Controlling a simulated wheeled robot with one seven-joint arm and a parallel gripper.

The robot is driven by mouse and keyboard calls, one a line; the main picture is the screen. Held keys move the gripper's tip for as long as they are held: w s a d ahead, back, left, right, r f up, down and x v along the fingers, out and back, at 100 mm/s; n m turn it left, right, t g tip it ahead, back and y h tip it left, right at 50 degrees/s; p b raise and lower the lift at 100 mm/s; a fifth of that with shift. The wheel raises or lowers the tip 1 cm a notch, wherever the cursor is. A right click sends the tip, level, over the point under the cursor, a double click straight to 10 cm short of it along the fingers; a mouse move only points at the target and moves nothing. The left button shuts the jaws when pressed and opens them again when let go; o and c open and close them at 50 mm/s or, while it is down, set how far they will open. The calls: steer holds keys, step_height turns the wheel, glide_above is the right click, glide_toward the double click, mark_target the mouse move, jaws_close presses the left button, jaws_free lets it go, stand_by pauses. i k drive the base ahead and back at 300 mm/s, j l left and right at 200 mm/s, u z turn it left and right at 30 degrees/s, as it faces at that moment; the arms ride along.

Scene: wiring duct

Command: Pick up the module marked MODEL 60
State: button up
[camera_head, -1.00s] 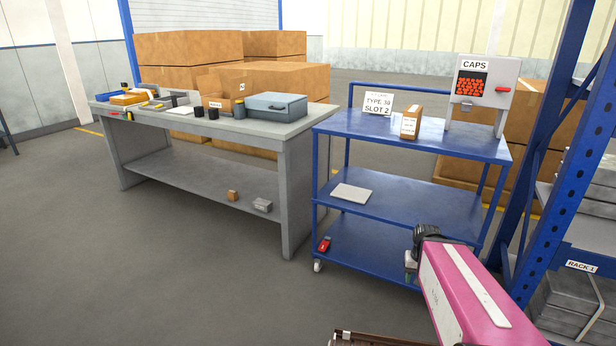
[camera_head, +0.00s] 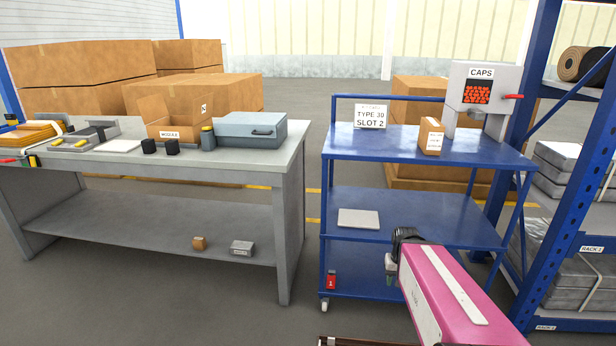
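No label reading MODEL 60 can be made out. An open cardboard box (camera_head: 180,108) with a label that is hard to read stands on the grey workbench (camera_head: 225,163). A small grey labelled block (camera_head: 242,248) and a small brown block (camera_head: 199,243) lie on the bench's lower shelf; their print is too small to read. My gripper (camera_head: 392,264) shows only in part at the end of my pink arm, in front of the blue cart. Its fingers cannot be made out, and no held thing shows.
The blue cart (camera_head: 430,150) carries a sign reading TYPE 30 SLOT 2 (camera_head: 369,117), a brown carton (camera_head: 431,137) and a CAPS dispenser (camera_head: 480,97). A blue rack (camera_head: 575,170) stands at right. The floor before the bench is clear.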

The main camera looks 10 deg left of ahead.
mark_target(237, 248)
steer(key=j+z, duration=0.2)
steer(key=j, duration=0.35)
steer(key=j+z, duration=0.2)
steer(key=j, duration=0.3)
steer(key=j+z, duration=0.2)
steer(key=j, duration=0.35)
steer(key=k+j+z, duration=0.2)
steer(key=j, duration=0.3)
steer(key=j+z, duration=0.25)
steer(key=j, duration=0.3)
steer(key=j+z, duration=0.1)
steer(key=j, duration=0.3)
steer(key=k+j+z, duration=0.1)
steer(key=j, duration=0.25)
steer(key=k+j+z, duration=0.1)
steer(key=j, duration=0.3)
steer(key=k+j+z, duration=0.1)
steer(key=j, duration=0.25)
steer(key=k+j+z, duration=0.1)
steer(key=j, duration=0.25)
steer(key=k+j+z, duration=0.1)
steer(key=k+j, duration=0.15)
steer(key=j, duration=0.1)
